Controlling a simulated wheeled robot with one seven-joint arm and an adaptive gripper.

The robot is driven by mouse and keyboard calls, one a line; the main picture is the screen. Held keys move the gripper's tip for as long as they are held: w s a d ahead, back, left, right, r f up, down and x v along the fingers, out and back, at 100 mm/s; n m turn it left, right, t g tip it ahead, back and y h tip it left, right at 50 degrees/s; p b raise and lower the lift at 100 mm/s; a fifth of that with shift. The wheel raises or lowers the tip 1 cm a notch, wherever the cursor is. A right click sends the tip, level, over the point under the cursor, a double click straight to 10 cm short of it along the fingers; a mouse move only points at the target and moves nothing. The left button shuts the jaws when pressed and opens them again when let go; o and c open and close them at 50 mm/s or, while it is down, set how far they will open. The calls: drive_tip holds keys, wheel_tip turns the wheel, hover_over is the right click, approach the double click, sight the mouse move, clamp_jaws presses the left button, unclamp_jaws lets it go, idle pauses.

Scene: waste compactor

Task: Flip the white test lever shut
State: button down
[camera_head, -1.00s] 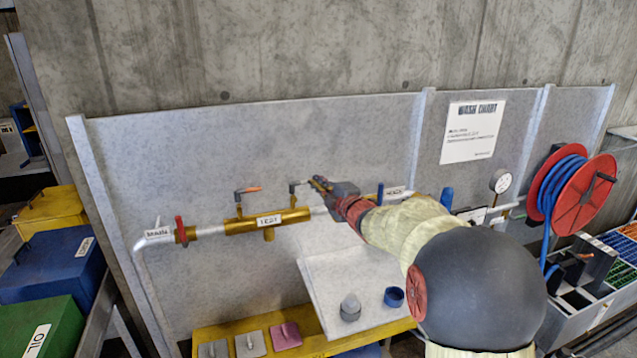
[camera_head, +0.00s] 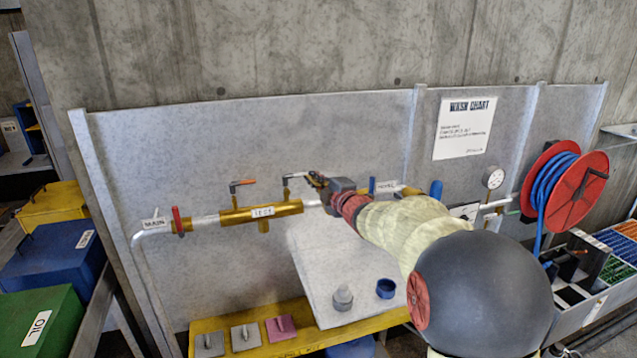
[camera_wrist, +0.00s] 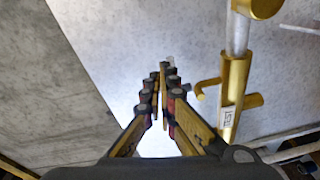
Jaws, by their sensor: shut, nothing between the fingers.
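The brass pipe marked TEST (camera_head: 262,212) runs along the grey panel and carries two small levers. One lever has an orange handle (camera_head: 243,183). The other has a pale handle (camera_head: 296,175), probably the white test lever, and points right toward my gripper. My gripper (camera_head: 312,178) is shut and empty, its tip at or very near the pale handle's end; I cannot tell if they touch. In the wrist view the shut fingers (camera_wrist: 164,72) reach toward the panel, left of the brass pipe (camera_wrist: 232,85). A small whitish bit (camera_wrist: 170,60) shows just beyond the fingertips.
A red lever (camera_head: 178,221) stands at the pipe's left end and blue levers (camera_head: 435,191) lie to the right. A hose reel (camera_head: 575,190) and gauge (camera_head: 493,178) are further right. A yellow shelf (camera_head: 300,340) with tools lies below.

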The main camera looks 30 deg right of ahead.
drive_tip(key=s+d+p, duration=0.2)
drive_tip(key=s+d, duration=0.2)
drive_tip(key=d, duration=0.5)
drive_tip(key=shift+s+r, duration=0.15)
drive_tip(key=shift+s, duration=0.1)
